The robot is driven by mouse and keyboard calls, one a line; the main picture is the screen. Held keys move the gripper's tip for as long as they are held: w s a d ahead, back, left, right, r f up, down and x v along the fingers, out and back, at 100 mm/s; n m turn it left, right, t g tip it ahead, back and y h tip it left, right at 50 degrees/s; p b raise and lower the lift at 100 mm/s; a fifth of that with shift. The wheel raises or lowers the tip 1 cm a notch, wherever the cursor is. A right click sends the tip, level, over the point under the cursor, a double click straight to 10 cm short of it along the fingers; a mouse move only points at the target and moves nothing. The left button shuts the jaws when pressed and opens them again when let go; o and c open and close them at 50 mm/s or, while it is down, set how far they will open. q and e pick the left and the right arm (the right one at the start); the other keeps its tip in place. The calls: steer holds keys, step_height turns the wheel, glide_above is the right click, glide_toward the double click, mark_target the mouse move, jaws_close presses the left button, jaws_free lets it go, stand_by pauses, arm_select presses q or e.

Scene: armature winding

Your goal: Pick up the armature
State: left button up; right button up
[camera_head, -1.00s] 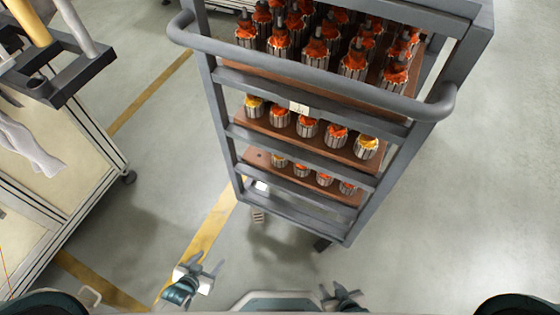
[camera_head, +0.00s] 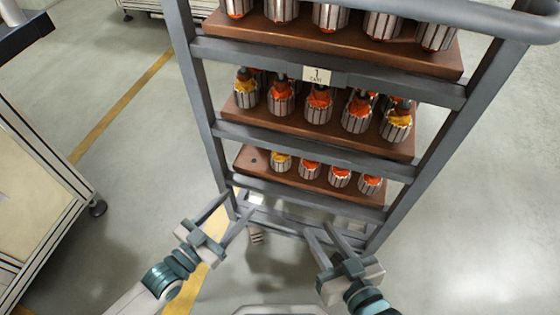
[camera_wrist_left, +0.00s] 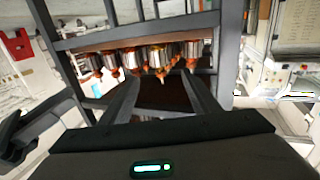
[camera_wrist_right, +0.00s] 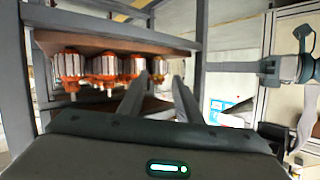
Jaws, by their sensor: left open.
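Several armatures stand upright in rows on the cart's brown shelves, silver-ribbed with orange or yellow windings. A yellow-wound one (camera_head: 397,123) ends the middle row on the right, and an orange-wound one (camera_head: 319,103) is near that row's centre. Armatures appear upside down in the left wrist view (camera_wrist_left: 158,55) and the right wrist view (camera_wrist_right: 104,66). My left gripper (camera_head: 228,212) is open and empty, low in front of the cart's left side. My right gripper (camera_head: 318,230) is open and empty, low in front of the cart's right side. Neither touches an armature.
The grey cart frame (camera_head: 205,110) has upright posts and crossbars around the shelves, with a handle bar (camera_head: 470,14) at the top right. A small white label (camera_head: 317,75) marks the upper crossbar. A cream cabinet (camera_head: 35,200) stands at left. The floor at right is clear.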

arm_select(q)
steer(key=shift+w, duration=0.1)
steer(key=b, duration=0.1)
glide_toward(275, 165)
steer(key=x, duration=0.4)
steer(key=shift+w+f, duration=0.3)
steer(key=shift+f, duration=0.05)
steer(key=shift+w+d, duration=0.4)
steer(key=shift+w, duration=0.1)
arm_select(e)
steer(key=shift+w+a+r+t+y, duration=0.1)
steer(key=shift+a+r+t+y, duration=0.1)
steer(key=shift+r+t, duration=0.45)
steer(key=shift+w+a+r+t+y, duration=0.2)
steer(key=shift+r+t, duration=0.15)
steer(key=shift+r, duration=0.65)
steer(key=shift+w+a+r+t+y, duration=0.1)
steer(key=shift+a+r+t, duration=0.1)
steer(key=shift+r+t, duration=0.45)
arm_select(q)
steer(key=shift+w, duration=0.1)
arm_select(e)
steer(key=shift+r, duration=0.15)
